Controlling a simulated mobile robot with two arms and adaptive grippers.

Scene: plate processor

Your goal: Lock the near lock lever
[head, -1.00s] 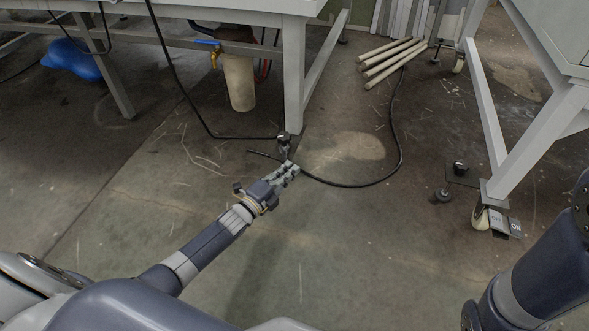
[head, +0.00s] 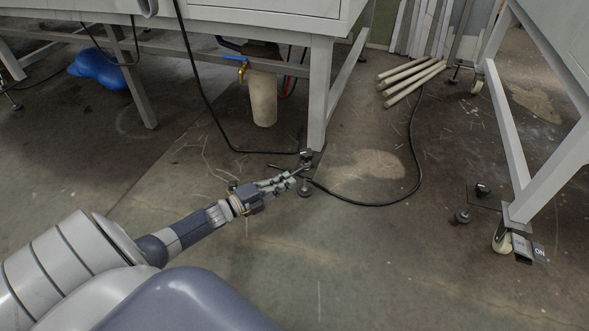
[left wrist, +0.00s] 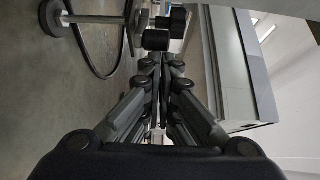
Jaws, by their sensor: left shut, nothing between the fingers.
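My left gripper (head: 290,177) is shut and empty. Its fingertips are at the dark fitting (head: 306,158) at the foot of the left table's front leg; I cannot tell whether they touch. In the left wrist view the shut fingers (left wrist: 163,62) point at a black cylindrical part (left wrist: 157,40), with another dark part behind it. A caster (head: 502,240) under the right table's near leg carries a pedal-like lever (head: 530,248) marked ON, the only lever I can make out clearly. My left gripper is well away from it. My right gripper is out of view.
The left table leg (head: 319,95) rises beside my gripper. A black cable (head: 415,150) loops over the floor close by. Pale rods (head: 410,78) lie at the back, and a beige container (head: 263,98) stands under the left table. The floor in front is clear.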

